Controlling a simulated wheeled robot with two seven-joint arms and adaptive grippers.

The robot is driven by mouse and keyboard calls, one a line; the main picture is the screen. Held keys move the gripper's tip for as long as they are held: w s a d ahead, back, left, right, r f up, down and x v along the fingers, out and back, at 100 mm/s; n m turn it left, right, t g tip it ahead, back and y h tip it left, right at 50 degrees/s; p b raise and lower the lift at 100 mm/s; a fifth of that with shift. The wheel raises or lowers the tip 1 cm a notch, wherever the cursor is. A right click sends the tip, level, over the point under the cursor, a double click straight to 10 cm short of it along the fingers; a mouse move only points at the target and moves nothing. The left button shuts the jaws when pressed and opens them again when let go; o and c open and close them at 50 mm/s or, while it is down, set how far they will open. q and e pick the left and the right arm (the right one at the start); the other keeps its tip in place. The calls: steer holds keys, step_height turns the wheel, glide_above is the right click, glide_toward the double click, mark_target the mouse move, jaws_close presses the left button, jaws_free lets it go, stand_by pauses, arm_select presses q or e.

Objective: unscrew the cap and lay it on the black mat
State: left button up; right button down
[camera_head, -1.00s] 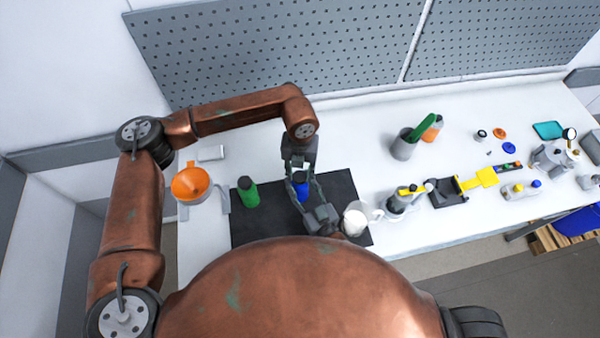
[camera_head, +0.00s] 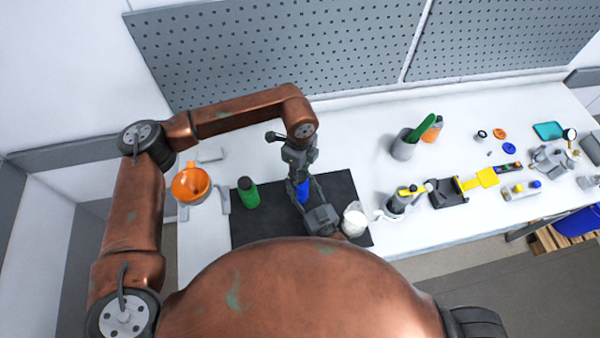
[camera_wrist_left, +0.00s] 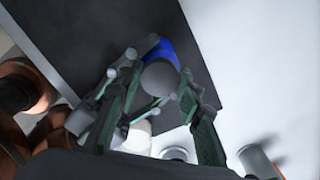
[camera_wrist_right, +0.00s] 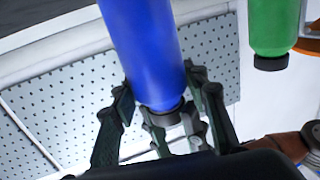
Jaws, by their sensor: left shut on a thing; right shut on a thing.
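A blue bottle (camera_head: 302,192) stands upright on the black mat (camera_head: 268,228). Its dark grey round cap (camera_wrist_left: 160,78) shows from above in the left wrist view. My left gripper (camera_head: 301,174) points down over the bottle and is shut on the cap, one finger on each side. My right gripper (camera_head: 308,194) comes from the front side and is shut on the blue bottle; its fingers also show at the bottle in the right wrist view (camera_wrist_right: 165,108). The cap is hidden by my left gripper in the head view. The exact finger contact is partly hidden.
A green bottle (camera_head: 248,192) stands on the mat's left part. A white container (camera_head: 354,219) stands near its right edge. An orange funnel (camera_head: 191,186) is left of the mat, a grey cup (camera_head: 403,146) to the right. Bare mat shows around the bottles.

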arm_select(q)
steer(key=shift+r, duration=0.1)
stand_by(0.3)
steer(key=shift+r, duration=1)
steer(key=shift+r, duration=0.15)
steer(key=shift+r, duration=1.85)
arm_select(e)
steer(key=c, duration=1)
jaws_free()
steer(key=shift+c, duration=0.2)
steer(key=shift+s, duration=0.1)
